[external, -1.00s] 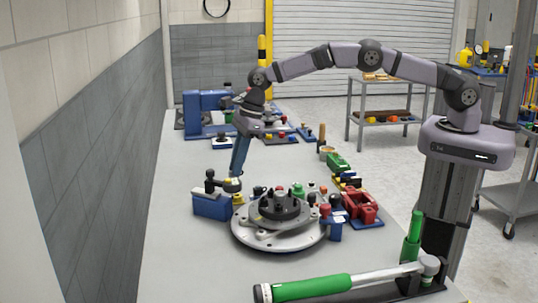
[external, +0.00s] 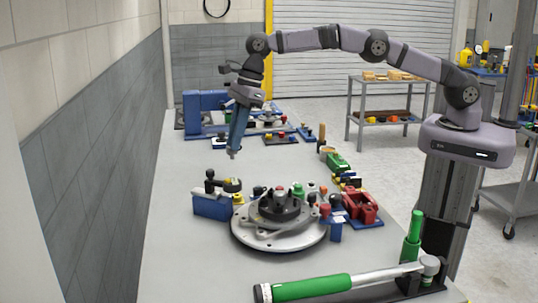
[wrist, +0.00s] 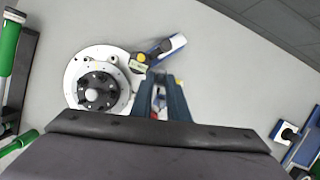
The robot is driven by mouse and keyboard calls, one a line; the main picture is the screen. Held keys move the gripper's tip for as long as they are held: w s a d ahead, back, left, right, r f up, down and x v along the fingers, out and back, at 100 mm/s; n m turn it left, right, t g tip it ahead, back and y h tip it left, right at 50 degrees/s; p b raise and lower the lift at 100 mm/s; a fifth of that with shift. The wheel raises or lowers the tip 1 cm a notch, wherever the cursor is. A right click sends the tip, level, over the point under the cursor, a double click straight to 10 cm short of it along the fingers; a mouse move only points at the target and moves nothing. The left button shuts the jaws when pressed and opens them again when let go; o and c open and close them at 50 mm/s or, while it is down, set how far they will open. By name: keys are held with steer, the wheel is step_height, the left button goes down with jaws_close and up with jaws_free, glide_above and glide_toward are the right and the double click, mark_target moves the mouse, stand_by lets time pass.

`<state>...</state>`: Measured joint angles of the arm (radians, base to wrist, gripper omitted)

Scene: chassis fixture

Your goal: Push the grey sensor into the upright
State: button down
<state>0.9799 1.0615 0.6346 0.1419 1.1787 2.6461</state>
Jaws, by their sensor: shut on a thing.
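My gripper (external: 233,153) hangs above the table, behind and above the blue block, with its fingers pointing down. It is shut on a small grey piece, apparently the grey sensor (wrist: 158,100), which shows between the blue-grey fingers in the wrist view and is partly hidden by them. The round grey chassis plate (external: 252,238) lies on the table, with a dark hub (external: 280,209) and several small parts on it. The blue block (external: 211,208) stands left of the plate with a black knob and arm on top. I cannot tell which part is the upright.
Red parts (external: 361,208) and a green part (external: 338,163) sit right of the plate. A green-handled tool (external: 312,288) lies at the front. Blue fixtures (external: 205,112) stand at the back. The table (external: 180,260) is clear at the left.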

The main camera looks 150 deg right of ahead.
steer(key=shift+a+r, duration=0.35)
steer(key=shift+a, duration=0.05)
steer(key=s+a+f+m, duration=0.1)
steer(key=s+a+f, duration=0.3)
steer(key=a, duration=0.3)
steer(key=shift+a+f, duration=0.25)
steer(key=shift+f, duration=0.4)
steer(key=shift+f, duration=0.1)
steer(key=shift+f+b, duration=2)
steer(key=shift+f, duration=0.2)
steer(key=shift+f, duration=0.2)
steer(key=shift+f, duration=0.55)
steer(key=shift+a+f, duration=0.15)
steer(key=shift+f, duration=0.75)
